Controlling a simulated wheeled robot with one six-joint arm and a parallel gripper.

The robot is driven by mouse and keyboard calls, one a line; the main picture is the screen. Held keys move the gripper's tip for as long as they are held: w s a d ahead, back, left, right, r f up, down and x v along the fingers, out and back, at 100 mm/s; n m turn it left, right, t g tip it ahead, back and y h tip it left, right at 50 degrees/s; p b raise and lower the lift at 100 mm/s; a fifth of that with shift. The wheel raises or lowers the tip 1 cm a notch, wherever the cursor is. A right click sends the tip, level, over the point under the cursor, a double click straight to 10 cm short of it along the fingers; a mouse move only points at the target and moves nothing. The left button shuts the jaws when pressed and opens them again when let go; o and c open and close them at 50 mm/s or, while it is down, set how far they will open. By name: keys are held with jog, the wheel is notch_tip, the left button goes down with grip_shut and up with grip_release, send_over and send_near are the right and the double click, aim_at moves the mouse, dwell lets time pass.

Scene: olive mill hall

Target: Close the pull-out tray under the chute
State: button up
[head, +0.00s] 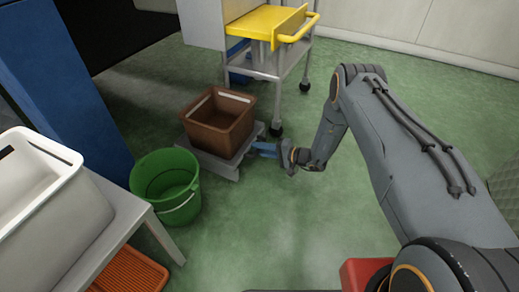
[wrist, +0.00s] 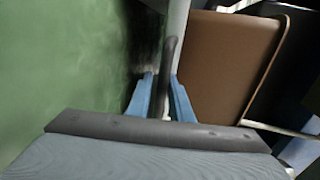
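The pull-out tray (head: 215,163) is a low grey platform near the floor, with a brown crate (head: 219,123) standing on it. The tray is pulled out into the open floor. In the wrist view, a dark bar handle (wrist: 169,62) runs between the two blue fingers of my gripper (wrist: 162,95), with little gap on either side. The brown crate (wrist: 219,60) fills the right of that view. In the head view, my gripper (head: 263,150) reaches in at the tray's right side. The chute cannot be clearly made out.
A green bucket (head: 166,186) stands close by the tray's left front. A yellow-topped wheeled cart (head: 268,22) stands behind. A white bin (head: 35,190) is on a table at the left, with an orange crate (head: 128,272) below. The green floor at the centre is free.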

jog(key=shift+w+a+r, duration=0.1)
jog(key=shift+a+r, duration=0.15)
jog(key=shift+r, duration=0.15)
jog(key=shift+d+r, duration=0.15)
jog(key=shift+d, duration=0.05)
jog(key=f+p+v, duration=0.1)
jog(key=p+v, duration=0.2)
jog(key=v, duration=0.4)
jog(key=shift+s+d, duration=0.25)
jog(key=shift+d, duration=0.2)
jog(key=shift+r, duration=0.15)
